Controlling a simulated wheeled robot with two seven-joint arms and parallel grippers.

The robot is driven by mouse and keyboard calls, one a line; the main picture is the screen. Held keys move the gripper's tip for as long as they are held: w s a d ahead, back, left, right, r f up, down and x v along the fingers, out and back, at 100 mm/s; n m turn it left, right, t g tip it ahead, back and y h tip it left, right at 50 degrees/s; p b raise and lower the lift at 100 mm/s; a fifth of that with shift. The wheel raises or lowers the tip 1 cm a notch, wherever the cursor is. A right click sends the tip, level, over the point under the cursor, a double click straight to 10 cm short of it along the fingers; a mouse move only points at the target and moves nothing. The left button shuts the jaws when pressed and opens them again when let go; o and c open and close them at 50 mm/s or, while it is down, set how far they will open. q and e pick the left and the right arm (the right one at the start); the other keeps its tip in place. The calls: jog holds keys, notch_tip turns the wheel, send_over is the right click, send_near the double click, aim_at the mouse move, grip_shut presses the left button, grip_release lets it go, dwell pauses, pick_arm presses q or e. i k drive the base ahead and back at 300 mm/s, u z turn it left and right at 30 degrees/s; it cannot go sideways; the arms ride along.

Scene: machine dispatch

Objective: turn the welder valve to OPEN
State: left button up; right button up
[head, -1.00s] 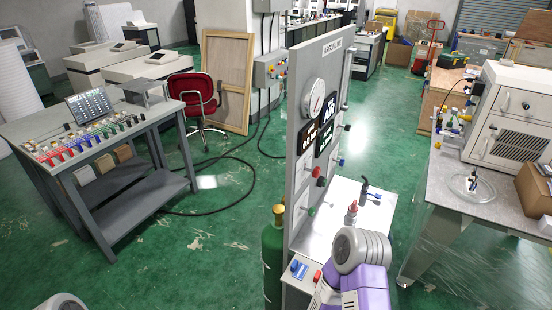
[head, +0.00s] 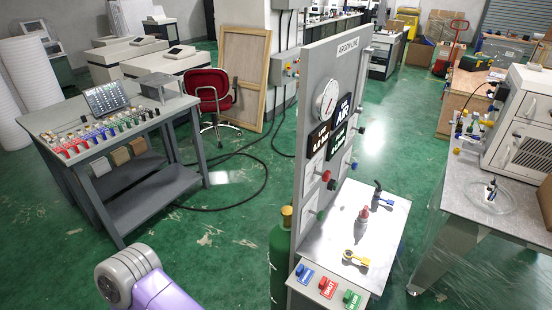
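The grey argon line panel (head: 312,140) stands upright at centre right, seen at a steep angle. It carries a round white gauge (head: 326,100), dark display signs (head: 319,139) and several small coloured knobs, including a red knob (head: 326,176) and a green knob (head: 321,215). I cannot tell which knob is the welder valve, nor its position. A metal shelf (head: 340,226) beside the panel holds a red-topped fitting (head: 363,222) and a yellow ring-shaped piece with a blue part (head: 355,259). My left arm shows at the lower left, its gripper out of view. My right gripper is out of view.
Blue (head: 305,273), red (head: 327,287) and green (head: 352,299) tags lie at the shelf's front; the red reads SHUT. A green gas cylinder (head: 281,255) stands left of the panel. A bench (head: 150,105) with coloured parts is left, another table (head: 466,180) right.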

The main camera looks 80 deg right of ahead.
aim_at(354, 166)
jog(key=u, duration=0.55)
jog(key=k, duration=2.85)
jog(key=z, duration=1.45)
